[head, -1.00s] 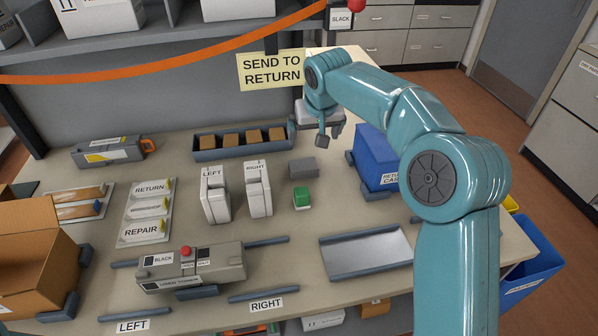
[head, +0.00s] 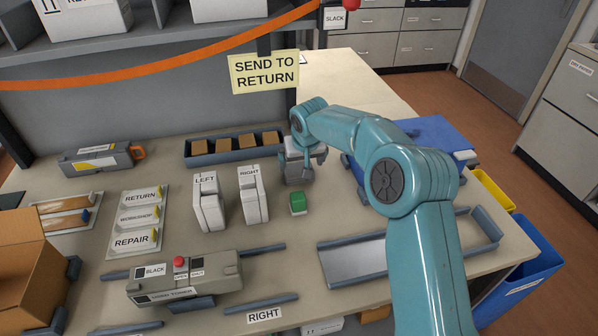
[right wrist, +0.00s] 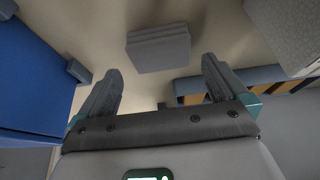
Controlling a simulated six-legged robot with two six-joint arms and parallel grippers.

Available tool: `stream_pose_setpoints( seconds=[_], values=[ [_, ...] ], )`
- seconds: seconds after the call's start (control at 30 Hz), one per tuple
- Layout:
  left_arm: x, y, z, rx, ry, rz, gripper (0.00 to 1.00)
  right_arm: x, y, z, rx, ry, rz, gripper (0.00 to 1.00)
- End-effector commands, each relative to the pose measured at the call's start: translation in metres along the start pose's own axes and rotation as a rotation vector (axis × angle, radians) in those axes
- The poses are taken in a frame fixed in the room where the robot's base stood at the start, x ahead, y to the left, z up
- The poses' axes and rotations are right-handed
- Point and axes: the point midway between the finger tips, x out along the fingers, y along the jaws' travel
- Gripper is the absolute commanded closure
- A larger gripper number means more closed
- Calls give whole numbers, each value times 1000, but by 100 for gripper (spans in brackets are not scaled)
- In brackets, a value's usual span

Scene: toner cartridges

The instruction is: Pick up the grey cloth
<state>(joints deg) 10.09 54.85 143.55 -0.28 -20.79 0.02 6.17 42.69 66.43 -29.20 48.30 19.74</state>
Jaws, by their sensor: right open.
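The grey cloth (right wrist: 158,50), a folded flat-sided pad, lies on the table in the right wrist view, just beyond my fingertips. It also shows in the head view (head: 298,178), partly hidden behind my right gripper. My right gripper (right wrist: 161,66) is open and empty, its two fingers spread to either side below the cloth in the wrist picture. In the head view the right gripper (head: 302,158) points down over the cloth. I see no contact between them. My left gripper is not in view.
A blue bin (head: 432,135) is at right, and a divided tray (head: 205,160) lies behind. A grey tray (head: 355,263) is in front.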

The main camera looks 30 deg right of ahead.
Motion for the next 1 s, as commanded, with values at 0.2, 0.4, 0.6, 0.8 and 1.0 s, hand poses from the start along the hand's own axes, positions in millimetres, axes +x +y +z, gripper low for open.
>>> stream_pose_setpoints(
  seconds=[0.2, 0.4, 0.6, 0.8, 1.0],
  values=[
    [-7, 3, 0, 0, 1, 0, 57, 37, 0, 0, 0, -6, 1, 0],
    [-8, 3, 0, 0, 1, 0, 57, 51, 0, -1, -1, -2, 0, 0],
    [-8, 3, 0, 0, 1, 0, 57, 51, 0, -1, -1, -3, 0, 10],
    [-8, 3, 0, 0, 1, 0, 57, 51, 0, -1, -1, -3, 0, 35],
    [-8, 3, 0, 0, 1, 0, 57, 50, 0, -1, -1, -3, 0, 35]
  ],
)
